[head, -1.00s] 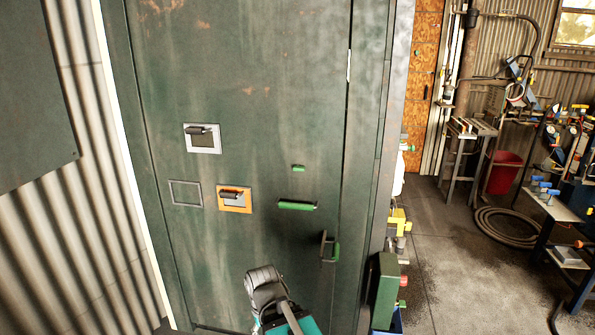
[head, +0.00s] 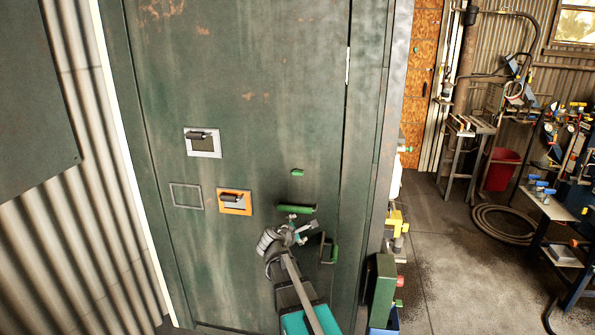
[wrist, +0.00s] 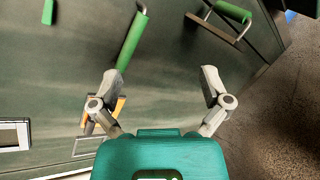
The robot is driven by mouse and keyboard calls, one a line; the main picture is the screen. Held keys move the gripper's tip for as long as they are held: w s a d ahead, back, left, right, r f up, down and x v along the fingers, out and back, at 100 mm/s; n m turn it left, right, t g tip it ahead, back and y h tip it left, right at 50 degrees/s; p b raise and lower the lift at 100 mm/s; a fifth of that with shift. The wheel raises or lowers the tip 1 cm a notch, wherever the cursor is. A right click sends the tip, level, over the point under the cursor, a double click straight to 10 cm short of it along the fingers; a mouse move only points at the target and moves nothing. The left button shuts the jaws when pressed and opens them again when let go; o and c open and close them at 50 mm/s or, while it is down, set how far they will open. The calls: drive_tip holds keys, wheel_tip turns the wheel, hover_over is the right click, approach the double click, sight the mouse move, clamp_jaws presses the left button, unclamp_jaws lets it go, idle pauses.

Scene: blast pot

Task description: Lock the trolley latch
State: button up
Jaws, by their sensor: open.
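The trolley latch is not clearly marked. A green cabinet door (head: 260,110) carries several fittings. A horizontal green-gripped handle (head: 296,208) sits at its lower right; it also shows in the wrist view (wrist: 132,42), just beyond the left fingertip. A second, upright green handle (head: 334,253) is lower right of it, seen top right in the wrist view (wrist: 233,12). A small green tab (head: 297,172) is above. An orange plate with a dark handle (head: 235,202) lies left. My gripper (head: 303,226) is open and empty, just below the horizontal handle; its fingers are spread in the wrist view (wrist: 160,76).
A grey plate with a dark handle (head: 203,142) and an empty rectangular outline (head: 187,196) are on the door's left. Coloured items, including a yellow one (head: 397,220), stand beside the cabinet's right edge. Open concrete floor (head: 450,270) lies right, with a coiled hose (head: 505,225) and red bucket (head: 500,170).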

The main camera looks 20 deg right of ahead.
sight(298, 174)
drive_tip(key=w+r+n+t+p, duration=0.1)
drive_tip(key=w+r+n+t, duration=0.5)
drive_tip(key=n, duration=0.7)
wheel_tip(298, 174, up, 3)
drive_tip(key=w+d, duration=0.1)
drive_tip(key=w, duration=0.1)
drive_tip(key=shift+w+p, duration=0.3)
drive_tip(key=shift+p, duration=0.1)
drive_tip(key=shift+w, duration=0.15)
drive_tip(key=x, duration=1.3)
drive_tip(key=shift+w+d+f, duration=0.1)
drive_tip(key=shift+w+d, duration=0.05)
drive_tip(key=shift+w, duration=0.05)
drive_tip(key=c, duration=1.2)
drive_tip(key=shift+o, duration=0.2)
